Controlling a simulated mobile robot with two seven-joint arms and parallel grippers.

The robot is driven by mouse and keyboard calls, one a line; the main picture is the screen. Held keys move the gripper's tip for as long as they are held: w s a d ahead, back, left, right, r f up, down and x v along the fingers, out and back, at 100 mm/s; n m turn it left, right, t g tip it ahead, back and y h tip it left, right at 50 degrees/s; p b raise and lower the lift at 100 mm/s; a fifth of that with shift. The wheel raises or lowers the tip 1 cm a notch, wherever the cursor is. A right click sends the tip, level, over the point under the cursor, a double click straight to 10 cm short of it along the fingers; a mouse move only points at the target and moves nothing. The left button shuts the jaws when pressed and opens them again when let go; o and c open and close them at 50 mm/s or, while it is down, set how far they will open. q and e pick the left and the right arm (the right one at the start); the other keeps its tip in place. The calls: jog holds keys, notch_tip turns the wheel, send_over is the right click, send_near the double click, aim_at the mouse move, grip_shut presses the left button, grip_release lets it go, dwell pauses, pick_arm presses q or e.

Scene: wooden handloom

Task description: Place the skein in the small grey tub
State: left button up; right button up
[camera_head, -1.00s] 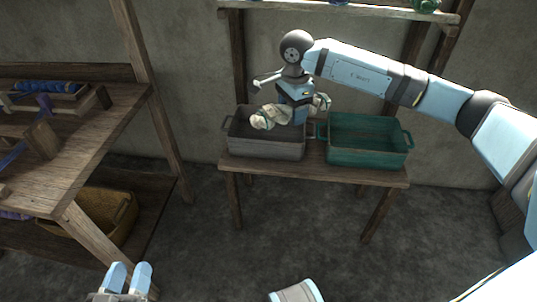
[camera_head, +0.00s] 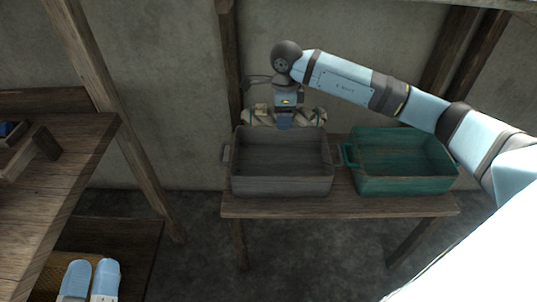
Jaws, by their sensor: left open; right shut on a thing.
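The skein (camera_head: 258,117) is a cream and greenish twisted bundle. My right gripper (camera_head: 285,122) is shut on its middle, with the ends showing on both sides. It is at the back rim of the small grey tub (camera_head: 283,182), and its lower edge is partly hidden behind that rim. The tub stands on the small wooden table and its visible inside is empty. I cannot tell whether the skein touches the rim. My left gripper (camera_head: 90,280) is open and empty at the bottom left, far from the tub.
A green tub (camera_head: 403,171) stands on the table (camera_head: 340,207) to the right of the grey one. A wooden loom or bench (camera_head: 62,165) with an upright post (camera_head: 112,110) fills the left side. The wall is close behind the table.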

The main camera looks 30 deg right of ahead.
jog(key=shift+w+f, duration=0.2)
jog(key=shift+w, duration=0.1)
jog(key=b, duration=0.5)
send_over(280, 168)
notch_tip(280, 168, down, 15)
jog(key=shift+r, duration=0.15)
pick_arm(q)
notch_tip(280, 168, down, 9)
jog(key=m+g+b, duration=0.1)
jog(key=g, duration=0.3)
jog(key=shift+w+d+f, duration=0.15)
jog(key=shift+w+d, duration=0.2)
pick_arm(e)
jog(key=shift+f, duration=2.35)
jog(key=shift+f+b, duration=0.2)
jog(key=shift+b, duration=0.15)
jog(key=o, duration=1)
jog(key=shift+r, duration=0.1)
